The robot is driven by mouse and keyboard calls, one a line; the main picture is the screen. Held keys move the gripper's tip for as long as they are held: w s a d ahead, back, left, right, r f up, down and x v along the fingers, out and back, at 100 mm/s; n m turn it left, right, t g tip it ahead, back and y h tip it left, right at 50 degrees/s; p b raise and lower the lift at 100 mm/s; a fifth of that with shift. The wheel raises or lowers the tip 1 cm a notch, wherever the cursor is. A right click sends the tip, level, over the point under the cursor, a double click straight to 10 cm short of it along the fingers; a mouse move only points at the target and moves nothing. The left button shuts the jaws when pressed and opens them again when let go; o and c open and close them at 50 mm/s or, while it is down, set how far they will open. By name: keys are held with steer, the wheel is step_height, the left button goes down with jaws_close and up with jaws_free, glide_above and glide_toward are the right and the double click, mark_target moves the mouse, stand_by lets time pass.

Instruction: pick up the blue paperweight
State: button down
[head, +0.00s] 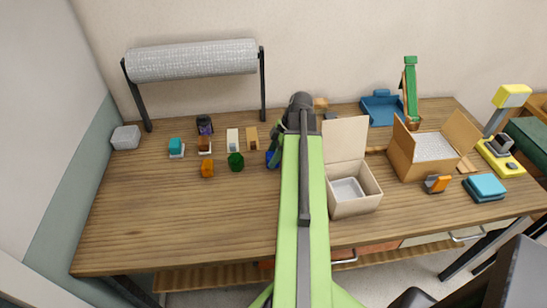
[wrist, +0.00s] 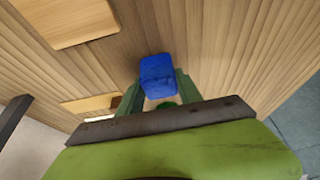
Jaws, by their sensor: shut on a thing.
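The blue paperweight (wrist: 158,72) is a small, rounded block between the two green fingers of my gripper (wrist: 158,90) in the wrist view. The gripper is shut on it. In the head view only a bit of the blue paperweight (head: 269,157) shows beside my gripper (head: 273,153), and my arm hides much of the area. I cannot tell whether it touches the table or is just above it. A dark green piece (head: 236,161) and an orange piece (head: 207,169) stand to its left.
Several small pieces on pale bases, such as a teal one (head: 176,147), stand further left. An open cream box (head: 355,200) is just right of my arm, with a cardboard box (head: 425,165) beyond it. A wrap roll (head: 192,61) stands behind. The table's front left is clear.

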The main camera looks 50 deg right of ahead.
step_height(320, 180, up, 10)
steer(key=p, duration=0.9)
steer(key=shift+p, duration=0.3)
